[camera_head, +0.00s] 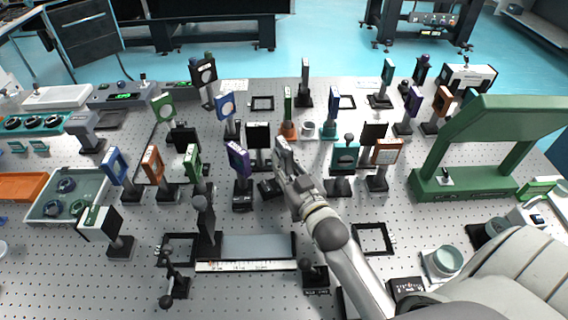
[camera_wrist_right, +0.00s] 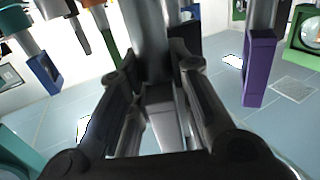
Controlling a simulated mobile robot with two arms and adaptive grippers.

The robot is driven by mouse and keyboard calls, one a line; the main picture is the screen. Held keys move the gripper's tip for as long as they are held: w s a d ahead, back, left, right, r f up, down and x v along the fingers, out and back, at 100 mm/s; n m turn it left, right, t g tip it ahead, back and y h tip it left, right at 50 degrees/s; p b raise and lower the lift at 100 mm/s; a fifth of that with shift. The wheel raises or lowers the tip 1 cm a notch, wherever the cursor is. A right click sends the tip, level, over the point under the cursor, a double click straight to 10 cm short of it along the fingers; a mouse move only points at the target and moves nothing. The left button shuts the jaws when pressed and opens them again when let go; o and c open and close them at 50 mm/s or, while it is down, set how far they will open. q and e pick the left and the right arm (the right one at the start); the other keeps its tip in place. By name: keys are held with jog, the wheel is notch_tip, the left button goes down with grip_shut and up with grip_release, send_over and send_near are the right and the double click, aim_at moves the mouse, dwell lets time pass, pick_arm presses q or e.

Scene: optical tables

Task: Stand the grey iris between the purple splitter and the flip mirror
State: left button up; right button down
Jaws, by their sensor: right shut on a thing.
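My right gripper (camera_head: 284,158) reaches in from the lower right and is shut on the grey iris, which is mostly hidden behind the fingers. A dark base (camera_head: 269,189), seemingly the iris's, shows just below and left of the fingers and looks tilted. In the wrist view, the fingers (camera_wrist_right: 155,105) close around a grey post (camera_wrist_right: 148,35). The purple splitter (camera_head: 238,158) stands upright just left of the gripper; a purple frame also shows in the wrist view (camera_wrist_right: 260,70). A teal mount with a black knob (camera_head: 345,156), perhaps the flip mirror, stands to the right. My left gripper is not in view.
A black square plate on a post (camera_head: 259,134) stands close behind the gripper. A brown-framed optic (camera_head: 388,151) stands right of the teal mount. Flat black frames (camera_head: 372,239) lie nearer. A green arch (camera_head: 440,150) stands at the right. The table is crowded.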

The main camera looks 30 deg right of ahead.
jog(key=shift+f+b, duration=0.35)
jog(key=shift+f, duration=0.1)
dwell(0.5)
jog(key=c, duration=1.2)
grip_release()
jog(key=shift+c, duration=0.2)
jog(key=shift+f, duration=0.2)
jog(key=s, duration=0.7)
jog(key=shift+a+r, duration=0.1)
jog(key=shift+a, duration=0.05)
jog(key=shift+s+r, duration=0.1)
jog(key=shift+s, duration=0.2)
